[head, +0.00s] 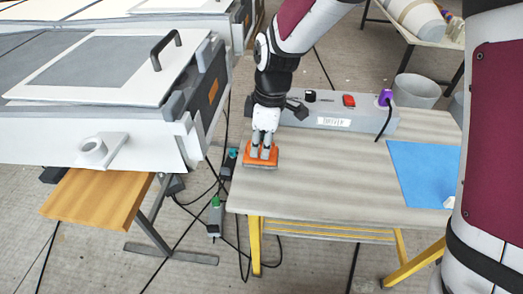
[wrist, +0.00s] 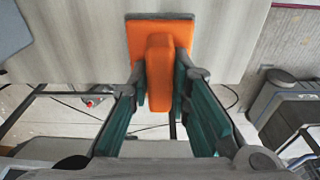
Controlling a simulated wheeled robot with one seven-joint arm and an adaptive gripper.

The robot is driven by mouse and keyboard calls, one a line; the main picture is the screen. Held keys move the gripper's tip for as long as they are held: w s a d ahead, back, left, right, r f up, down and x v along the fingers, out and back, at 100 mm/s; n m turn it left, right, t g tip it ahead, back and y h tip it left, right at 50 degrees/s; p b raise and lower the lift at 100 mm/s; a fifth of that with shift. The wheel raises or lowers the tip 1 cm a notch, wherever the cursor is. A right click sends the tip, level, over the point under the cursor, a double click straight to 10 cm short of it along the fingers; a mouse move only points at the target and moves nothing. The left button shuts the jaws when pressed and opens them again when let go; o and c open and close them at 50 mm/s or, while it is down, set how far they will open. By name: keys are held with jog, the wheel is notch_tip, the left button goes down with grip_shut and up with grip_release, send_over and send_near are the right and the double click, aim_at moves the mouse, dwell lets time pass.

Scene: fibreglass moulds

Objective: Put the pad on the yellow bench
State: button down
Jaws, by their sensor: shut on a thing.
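The orange pad (head: 261,160) is at the left end of the yellow bench (head: 330,180), which has a grey wood top and yellow legs. My gripper (head: 263,148) is shut on the pad from above. In the wrist view the pad (wrist: 174,35) shows an orange plate with a raised orange grip, and my gripper's teal fingers (wrist: 162,95) are on both sides of that grip. The pad's plate overlaps the bench edge (wrist: 80,55) in the wrist view. I cannot tell whether its underside touches the top.
A grey control box (head: 345,117) with a red switch and purple plug stands along the bench's back. A blue sheet (head: 425,172) lies at the right. The bench middle is clear. A white mould table (head: 100,145) stands at left, and cables (head: 215,215) lie on the floor.

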jog(key=shift+f+b, duration=0.4)
jog(key=shift+f, duration=1.2)
jog(key=shift+f, duration=0.15)
jog(key=c, duration=1.5)
grip_release()
jog(key=r+p, duration=0.1)
jog(key=r, duration=0.3)
jog(key=d+r, duration=0.1)
jog(key=r, duration=0.3)
jog(key=r+p, duration=0.1)
jog(key=r, duration=0.3)
jog(key=shift+d+r+p, duration=0.15)
jog(key=shift+d+p, duration=0.05)
jog(key=shift+p, duration=0.15)
